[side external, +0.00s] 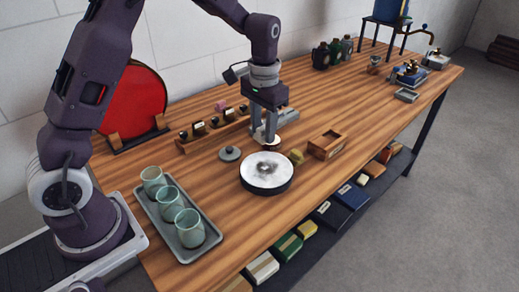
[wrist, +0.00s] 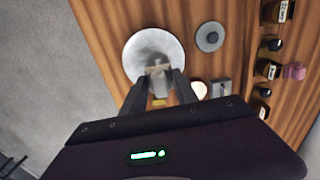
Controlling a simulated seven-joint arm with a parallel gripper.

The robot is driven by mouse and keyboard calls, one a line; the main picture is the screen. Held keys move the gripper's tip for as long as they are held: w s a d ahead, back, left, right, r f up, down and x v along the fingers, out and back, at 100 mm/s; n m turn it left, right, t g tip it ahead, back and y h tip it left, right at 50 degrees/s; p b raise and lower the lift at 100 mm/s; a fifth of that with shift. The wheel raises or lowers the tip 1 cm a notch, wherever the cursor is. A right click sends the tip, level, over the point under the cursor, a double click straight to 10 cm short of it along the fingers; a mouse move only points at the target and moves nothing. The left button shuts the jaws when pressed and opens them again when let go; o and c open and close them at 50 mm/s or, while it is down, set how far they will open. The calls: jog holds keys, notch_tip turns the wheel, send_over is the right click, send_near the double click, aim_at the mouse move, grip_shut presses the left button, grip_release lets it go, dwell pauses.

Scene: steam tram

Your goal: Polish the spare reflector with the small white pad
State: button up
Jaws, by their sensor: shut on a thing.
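The reflector (side external: 266,175) is a round disc with a dark rim and a pale, silvery face with a grey smudge near its middle. It lies face up on the bench and also shows in the wrist view (wrist: 146,45). My gripper (side external: 265,139) points down above its far edge, apart from the face in the side view. In the wrist view my gripper (wrist: 159,74) overlaps the reflector's lower part. It is shut on a small pale thing (wrist: 158,68), apparently the white pad; the fingers partly hide it.
A grey lid (side external: 229,154), a yellow block (side external: 297,157) and an open wooden box (side external: 327,145) lie near the reflector. A small round whitish thing (wrist: 199,90) is close by. A rack of dark-knobbed pieces (side external: 213,130) stands behind. A tray (side external: 161,225) holds three glasses. The bench's front edge is near.

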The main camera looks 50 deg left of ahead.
send_over(279, 164)
jog(key=a, duration=0.1)
notch_tip(279, 164, down, 2)
jog(key=shift+s+f, duration=0.15)
jog(key=shift+f, duration=3.15)
jog(key=shift+s+f, duration=0.4)
jog(key=shift+f, duration=0.4)
grip_shut()
jog(key=shift+s+a, duration=0.1)
jog(key=shift+s, duration=3.65)
jog(key=shift+w, duration=3.9)
jog(key=shift+w+d, duration=0.3)
jog(key=shift+d, duration=0.5)
jog(key=shift+s+a, duration=0.1)
jog(key=shift+s, duration=4.05)
jog(key=shift+w+r, duration=0.1)
jog(key=shift+w, duration=4.15)
notch_tip(279, 164, up, 8)
jog(key=shift+s+r, duration=0.1)
